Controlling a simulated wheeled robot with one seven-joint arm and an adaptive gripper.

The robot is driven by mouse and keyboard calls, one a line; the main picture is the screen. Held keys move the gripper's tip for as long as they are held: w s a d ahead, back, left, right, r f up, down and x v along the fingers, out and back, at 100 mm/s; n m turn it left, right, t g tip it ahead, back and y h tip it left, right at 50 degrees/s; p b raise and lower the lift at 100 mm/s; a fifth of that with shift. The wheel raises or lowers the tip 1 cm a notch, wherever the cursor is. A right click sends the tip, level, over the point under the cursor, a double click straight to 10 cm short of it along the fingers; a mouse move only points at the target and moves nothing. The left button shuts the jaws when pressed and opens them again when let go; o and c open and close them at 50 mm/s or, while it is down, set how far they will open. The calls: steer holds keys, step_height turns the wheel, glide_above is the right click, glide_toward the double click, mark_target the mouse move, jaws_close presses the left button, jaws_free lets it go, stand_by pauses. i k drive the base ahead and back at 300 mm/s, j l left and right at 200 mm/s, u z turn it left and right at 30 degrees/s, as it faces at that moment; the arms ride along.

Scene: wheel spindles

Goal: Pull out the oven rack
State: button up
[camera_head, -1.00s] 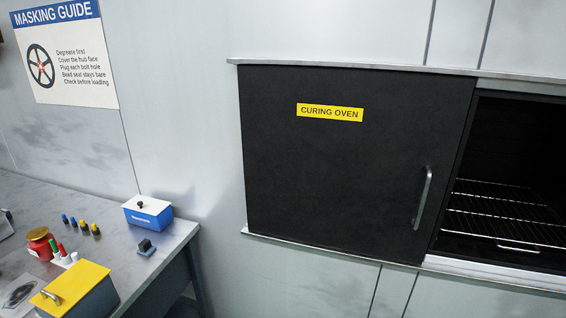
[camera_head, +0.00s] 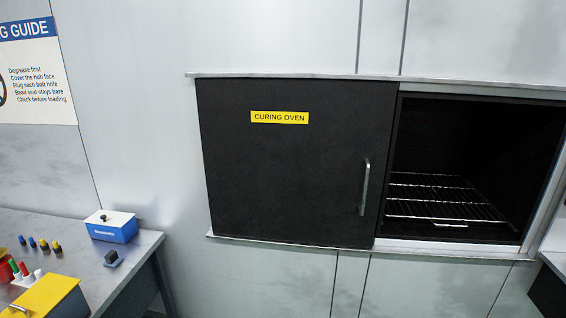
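The oven rack (camera_head: 440,208) is a silver wire grid lying flat inside the dark oven opening at the right. A small wire handle (camera_head: 450,225) shows at its front edge, near the sill. Nothing is seen lying on the rack. The black sliding door (camera_head: 285,180), labelled "CURING OVEN", stands to the left of the opening and leaves it uncovered. The door has a vertical metal handle (camera_head: 364,187) near its right edge. My gripper is not in view.
A grey workbench (camera_head: 135,250) at the lower left holds a blue and white box (camera_head: 112,228), a yellow-lidded box (camera_head: 48,296) and several small plugs. A dark surface (camera_head: 552,285) juts in at the lower right. The wall between is clear.

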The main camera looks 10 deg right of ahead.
mark_target(465, 221)
steer(key=i+l+z, duration=0.2)
steer(key=l+z, duration=0.15)
steer(key=i+l+z, duration=0.35)
steer(key=k, duration=0.1)
